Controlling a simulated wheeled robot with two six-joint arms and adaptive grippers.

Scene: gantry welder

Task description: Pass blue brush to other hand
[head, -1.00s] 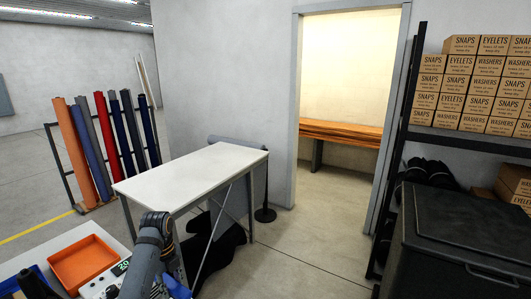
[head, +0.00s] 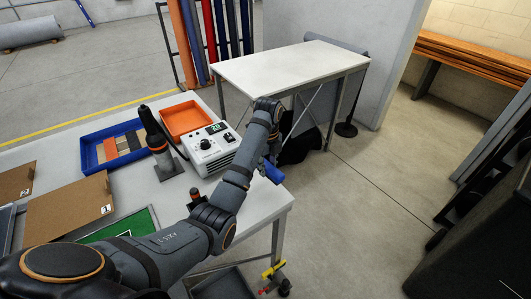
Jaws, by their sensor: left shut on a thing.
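My left arm reaches in from the lower left across the white table. My left gripper (head: 266,161) is past the table's right end, mostly hidden behind my own forearm. It is shut on the blue brush (head: 273,173), of which only a short blue part shows beside the arm, above the floor. The rest of the brush is hidden. My right gripper is not in view.
The near table (head: 270,207) bears an orange tray (head: 181,120), a white control box (head: 212,148), a blue bin (head: 88,155) and cardboard pieces (head: 68,208). A second white table (head: 290,65) stands behind.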

